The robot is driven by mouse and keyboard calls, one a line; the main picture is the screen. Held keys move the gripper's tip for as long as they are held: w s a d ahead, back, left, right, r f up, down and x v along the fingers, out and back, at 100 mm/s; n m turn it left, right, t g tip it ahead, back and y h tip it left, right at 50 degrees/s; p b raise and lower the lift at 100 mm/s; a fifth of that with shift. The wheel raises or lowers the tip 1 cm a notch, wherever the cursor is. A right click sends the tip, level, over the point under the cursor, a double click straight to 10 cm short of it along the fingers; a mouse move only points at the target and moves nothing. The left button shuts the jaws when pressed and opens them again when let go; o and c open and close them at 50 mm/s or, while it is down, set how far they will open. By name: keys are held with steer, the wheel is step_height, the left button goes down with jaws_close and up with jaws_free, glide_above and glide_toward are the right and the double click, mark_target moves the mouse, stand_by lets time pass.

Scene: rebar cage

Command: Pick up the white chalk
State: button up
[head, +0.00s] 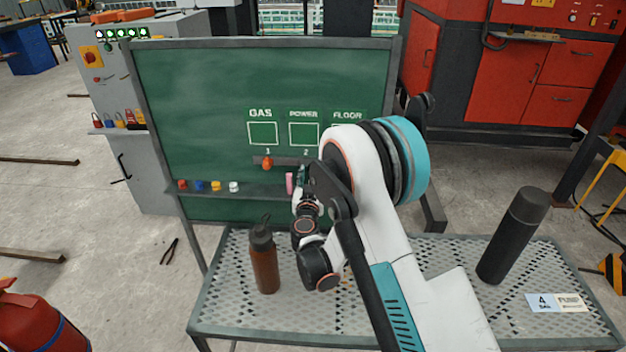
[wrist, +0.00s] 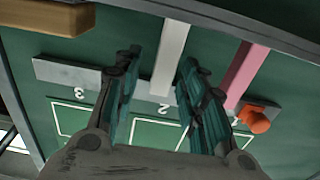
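The white chalk (wrist: 170,55) shows in the wrist view as a pale stick between the two fingers of my gripper (wrist: 158,62). A gap shows on each side of it, so the fingers look open and apart from it. How far the fingertips reach along its depth I cannot tell. In the head view my gripper (head: 303,175) is at the chalkboard ledge, partly behind my own arm, and the white chalk is hidden there. A pink chalk (head: 289,183) stands just left of my gripper; it shows right of the fingers in the wrist view (wrist: 243,72).
The green chalkboard (head: 200,110) rises behind the ledge (head: 255,191), which carries several small coloured pieces at left. An orange knob (wrist: 258,118) sits near the right finger. A wooden block (wrist: 48,16) lies at upper left. A brown bottle (head: 264,262) and black bottle (head: 513,235) stand on the bench.

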steer(key=shift+s+r, duration=0.1)
steer(key=shift+r, duration=0.05)
jaws_close()
